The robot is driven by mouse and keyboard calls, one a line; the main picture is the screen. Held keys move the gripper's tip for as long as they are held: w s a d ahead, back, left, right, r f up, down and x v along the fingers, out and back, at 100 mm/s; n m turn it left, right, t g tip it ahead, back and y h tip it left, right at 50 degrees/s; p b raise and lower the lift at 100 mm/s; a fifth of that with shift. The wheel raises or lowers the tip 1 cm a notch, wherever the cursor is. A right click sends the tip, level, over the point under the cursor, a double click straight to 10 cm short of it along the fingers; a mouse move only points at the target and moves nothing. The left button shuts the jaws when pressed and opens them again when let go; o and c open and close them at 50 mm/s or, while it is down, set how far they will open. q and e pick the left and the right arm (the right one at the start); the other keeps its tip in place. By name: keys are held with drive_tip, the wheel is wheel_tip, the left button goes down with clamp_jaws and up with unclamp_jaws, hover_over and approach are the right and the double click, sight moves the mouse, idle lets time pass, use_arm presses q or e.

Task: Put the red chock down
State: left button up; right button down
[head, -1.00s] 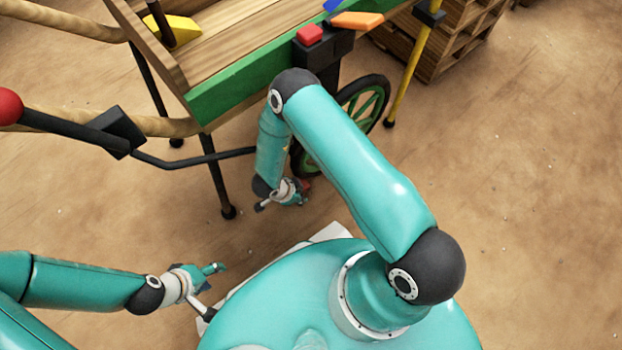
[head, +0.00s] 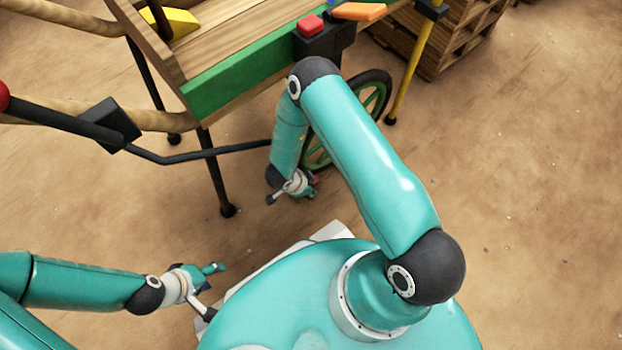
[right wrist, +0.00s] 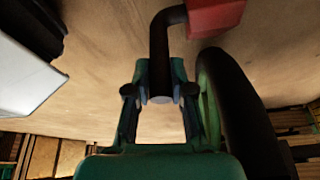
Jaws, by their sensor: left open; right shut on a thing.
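The red chock (right wrist: 215,16) shows in the right wrist view at the top, with a dark bent handle (right wrist: 165,50) running down from it. My right gripper (right wrist: 160,95) is shut on this handle. In the head view my right gripper (head: 297,187) is low beside the cart's wheel (head: 375,97), and only a sliver of the chock (head: 316,180) shows behind it. The wheel (right wrist: 235,105) is just right of the gripper in the right wrist view. I cannot tell whether the chock touches the ground. My left gripper (head: 208,287) is open and empty at lower left.
The cart's green-edged bed (head: 235,75) stands above on dark legs. A lever (head: 55,118) sticks out at left. A pallet stack (head: 455,45) stands behind. The floor at right is clear.

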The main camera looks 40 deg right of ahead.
drive_tip(key=shift+f, duration=0.1)
drive_tip(key=c, duration=1)
unclamp_jaws()
drive_tip(key=w+a+r+n+t+y+p, duration=0.15)
drive_tip(key=a+r+n+p, duration=0.35)
drive_tip(key=r, duration=0.7)
drive_tip(key=s+a+r+n+y, duration=0.1)
drive_tip(key=s+a+n+y, duration=0.1)
drive_tip(key=s+n, duration=0.1)
drive_tip(key=s+a+r+n+y, duration=0.2)
drive_tip(key=s+n, duration=0.1)
drive_tip(key=n, duration=0.2)
drive_tip(key=s+a+r+n+y, duration=0.2)
drive_tip(key=s+n+y, duration=0.1)
drive_tip(key=s+n, duration=0.1)
drive_tip(key=shift+a+r+g, duration=0.2)
drive_tip(key=shift+r+g, duration=0.05)
